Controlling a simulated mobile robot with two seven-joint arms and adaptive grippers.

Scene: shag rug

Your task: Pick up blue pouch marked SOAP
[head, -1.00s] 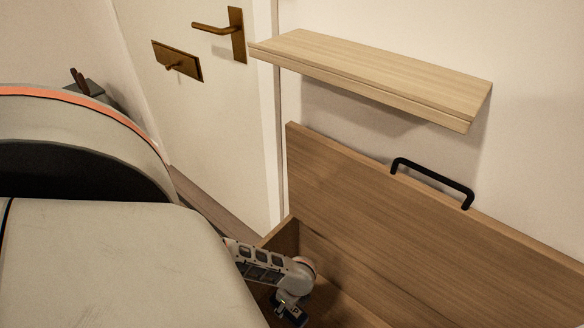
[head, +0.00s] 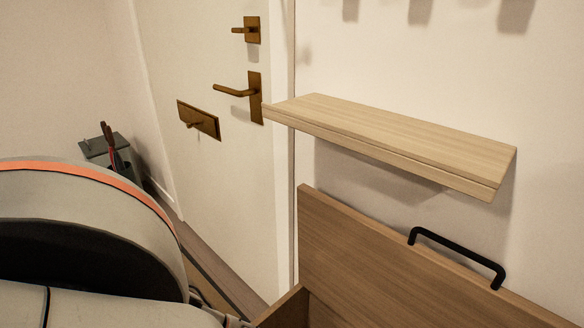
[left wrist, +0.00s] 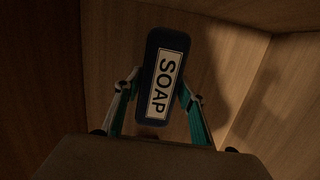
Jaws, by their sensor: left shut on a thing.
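The dark blue pouch (left wrist: 148,89) has a white label reading SOAP and shows in the left wrist view. My left gripper (left wrist: 160,92) is shut on it, with one finger along each side. The pouch and gripper are inside a wooden chest, with wood walls around them. I cannot tell whether the pouch is clear of the chest floor. In the head view the pouch and the left gripper are out of sight. My right gripper is in neither view.
The chest's raised wooden lid (head: 400,265) has a black handle (head: 457,255). A wooden shelf (head: 390,140) juts from the wall above it. A white door (head: 215,150) with brass fittings stands to the left. A grey box (head: 100,148) sits in the far left corner.

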